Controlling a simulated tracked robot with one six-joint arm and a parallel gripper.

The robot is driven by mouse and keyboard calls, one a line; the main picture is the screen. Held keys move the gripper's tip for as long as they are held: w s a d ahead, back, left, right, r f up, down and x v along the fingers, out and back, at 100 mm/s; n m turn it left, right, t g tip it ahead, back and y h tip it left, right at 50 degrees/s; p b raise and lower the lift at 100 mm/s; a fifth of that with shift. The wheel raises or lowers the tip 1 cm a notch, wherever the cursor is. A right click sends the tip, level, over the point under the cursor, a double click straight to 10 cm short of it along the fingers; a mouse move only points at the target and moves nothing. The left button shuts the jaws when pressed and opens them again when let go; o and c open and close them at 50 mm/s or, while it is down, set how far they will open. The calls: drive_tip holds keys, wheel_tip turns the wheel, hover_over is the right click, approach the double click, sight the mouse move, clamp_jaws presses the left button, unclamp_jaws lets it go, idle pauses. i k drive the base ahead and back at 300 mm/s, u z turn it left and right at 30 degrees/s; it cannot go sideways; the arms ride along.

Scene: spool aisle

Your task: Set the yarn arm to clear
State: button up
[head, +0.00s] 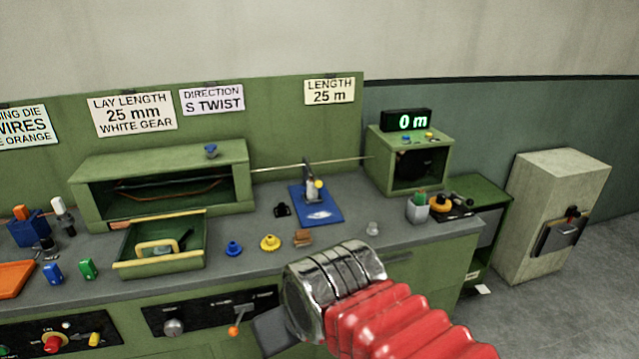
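No part in view carries a readable yarn arm label, so I cannot tell for certain which one it is. My gripper (270,331) shows as a dark block at the end of my arm, low in front of the bench, just right of that lever. Its fingers cannot be made out.
A green housing (160,160) and an open drawer (162,262) stand left. A blue gear (233,248) and yellow gear (270,242) lie on the bench. A green box (378,165) under a "0 m" display (407,121) and a grey cabinet (545,190) stand right.

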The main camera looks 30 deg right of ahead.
sight(318, 184)
drive_tip(key=z, duration=0.05)
drive_tip(key=i, duration=0.95)
drive_tip(key=u, duration=0.1)
